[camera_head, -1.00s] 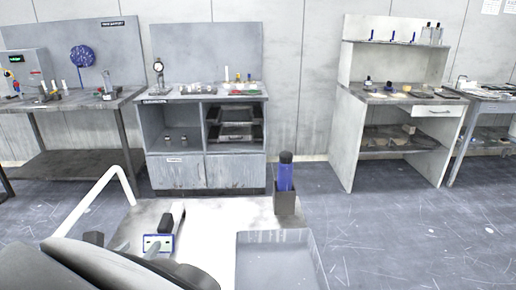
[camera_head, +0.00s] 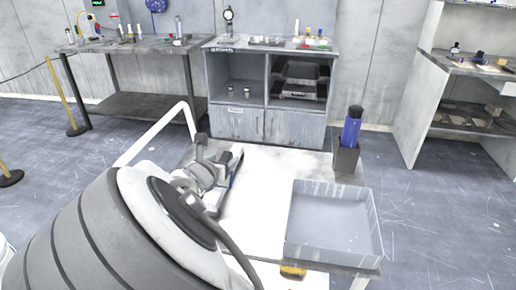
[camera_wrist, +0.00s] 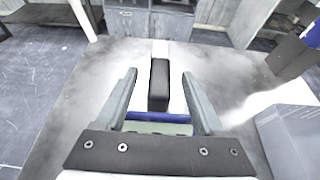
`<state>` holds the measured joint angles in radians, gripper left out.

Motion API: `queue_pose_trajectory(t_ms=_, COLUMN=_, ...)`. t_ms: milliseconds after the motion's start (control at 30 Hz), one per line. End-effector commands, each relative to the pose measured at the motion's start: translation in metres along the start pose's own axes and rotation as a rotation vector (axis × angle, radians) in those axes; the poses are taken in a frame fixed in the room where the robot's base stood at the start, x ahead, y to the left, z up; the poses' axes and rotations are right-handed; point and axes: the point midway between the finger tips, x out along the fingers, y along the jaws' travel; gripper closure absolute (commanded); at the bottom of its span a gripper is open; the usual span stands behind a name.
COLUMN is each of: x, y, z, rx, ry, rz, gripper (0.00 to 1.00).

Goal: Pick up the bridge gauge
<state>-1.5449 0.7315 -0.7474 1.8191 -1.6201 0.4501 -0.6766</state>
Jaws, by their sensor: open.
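My gripper (camera_wrist: 159,98) points down with its two grey fingers apart. In the wrist view, a black block (camera_wrist: 159,85) lies between and just beyond the fingertips, with a pale strip under it. A blue bar (camera_wrist: 160,117) with a greenish part spans the gap nearer my palm. These look like parts of one item, possibly the bridge gauge, but I cannot tell for sure. In the head view my gripper (camera_head: 215,180) covers most of it; a white strip (camera_head: 237,152) shows beyond. A dial gauge on a stand (camera_head: 229,22) is on the cabinet behind.
The pale work surface (camera_head: 265,190) carries a grey open tray (camera_head: 290,225) at right and a dark holder (camera_head: 346,158) with a blue bottle (camera_head: 351,130) behind it. A white rail (camera_head: 150,135) rises at left. The surface between gripper and tray is clear.

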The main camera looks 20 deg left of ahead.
Motion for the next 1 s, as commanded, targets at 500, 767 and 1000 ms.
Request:
queue_pose_trajectory(t_ms=500, x=0.0128, y=0.0001, z=0.0004, rx=0.001, ry=0.001, rz=0.001, gripper=0.57)
queue_pose_trajectory(t_ms=767, x=0.0127, y=0.0001, z=0.0003, rx=0.001, ry=0.001, rz=0.001, gripper=1.00)
queue_pose_trajectory(t_ms=1000, x=0.0127, y=0.0001, z=0.0003, rx=0.001, ry=0.001, rz=0.000, gripper=1.00)
